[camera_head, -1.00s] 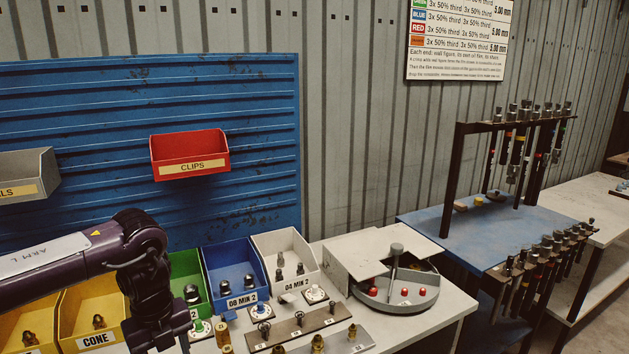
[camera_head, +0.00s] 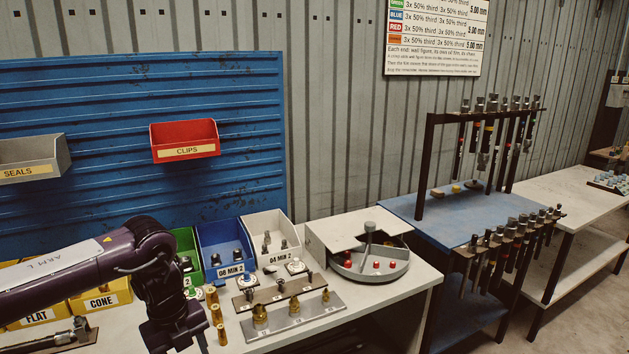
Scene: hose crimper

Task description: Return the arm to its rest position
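My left arm (camera_head: 75,269) comes in from the left, dark purple with a pale strip marked ARM L. It bends down at a joint near the front of the bench, and its lower part (camera_head: 168,305) hangs to the bottom edge of the picture. Its gripper fingers do not show, so I cannot see whether it holds anything. My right arm and gripper are out of view.
Yellow bins (camera_head: 100,300), a green bin, a blue bin (camera_head: 222,263) and a white bin (camera_head: 268,242) line the bench. The arm hides part of them. Brass fittings and plates (camera_head: 290,320) lie right of the arm. A round tray (camera_head: 371,264) and hose racks (camera_head: 490,150) stand farther right.

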